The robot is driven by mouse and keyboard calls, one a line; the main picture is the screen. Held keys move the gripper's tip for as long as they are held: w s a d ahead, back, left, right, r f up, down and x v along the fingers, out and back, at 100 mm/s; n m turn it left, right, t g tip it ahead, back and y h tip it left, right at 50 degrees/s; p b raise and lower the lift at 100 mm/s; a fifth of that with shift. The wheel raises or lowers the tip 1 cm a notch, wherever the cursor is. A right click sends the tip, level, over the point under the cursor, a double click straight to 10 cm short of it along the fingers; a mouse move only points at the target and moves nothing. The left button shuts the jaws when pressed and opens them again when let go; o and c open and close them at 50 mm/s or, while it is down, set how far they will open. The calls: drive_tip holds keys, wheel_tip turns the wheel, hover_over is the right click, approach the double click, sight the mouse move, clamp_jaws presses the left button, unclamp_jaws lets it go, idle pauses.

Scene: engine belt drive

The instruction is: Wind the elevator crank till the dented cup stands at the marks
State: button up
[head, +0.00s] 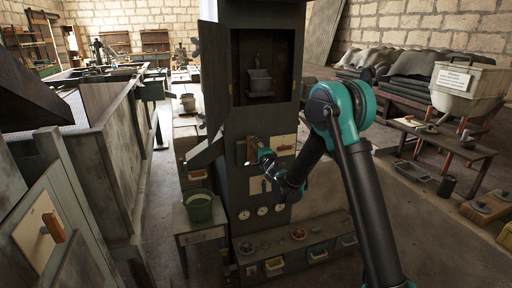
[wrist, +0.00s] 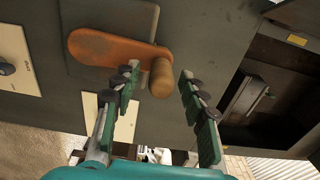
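The elevator (head: 226,95) is a tall dark cabinet with an open window. A grey cup (head: 260,82) hangs inside the window; it also shows sideways in the wrist view (wrist: 246,96). I cannot make out its dent. A small yellow plate (wrist: 297,40) sits beside the window; I cannot tell if it is a mark. The crank (wrist: 108,48) is an orange arm with a wooden knob (wrist: 161,78), on a dark plate below the window. My gripper (wrist: 159,73) is open, its fingers on either side of the knob with gaps showing. In the head view my gripper (head: 258,152) partly hides the crank.
A green bucket (head: 199,206) stands on a small table.

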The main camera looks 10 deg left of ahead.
drive_tip(key=v, duration=1.2)
drive_tip(key=s+d+f+n+g+h, duration=0.15)
drive_tip(key=s+d+h, duration=0.25)
drive_tip(key=d, duration=0.9)
drive_tip(key=s+d+f+n+g+h, duration=0.1)
drive_tip(key=s+d+n+g+h, duration=0.2)
drive_tip(key=d, duration=1)
drive_tip(key=s+d+f+n+g, duration=0.2)
drive_tip(key=s+d+f, duration=0.1)
drive_tip(key=s, duration=0.5)
drive_tip(key=s+d+f+n+g+h, duration=0.1)
drive_tip(key=s+d+f+n+g, duration=0.1)
drive_tip(key=s, duration=0.7)
drive_tip(key=s+d+f+n+g+h, duration=0.1)
drive_tip(key=s+d+f+n+g, duration=0.1)
drive_tip(key=s, duration=0.6)
drive_tip(key=d+f+n, duration=0.1)
drive_tip(key=d+f, duration=0.1)
drive_tip(key=d, duration=0.1)
drive_tip(key=shift+s+d+g, duration=0.25)
drive_tip(key=shift+d+g, duration=0.05)
drive_tip(key=shift+g, duration=0.05)
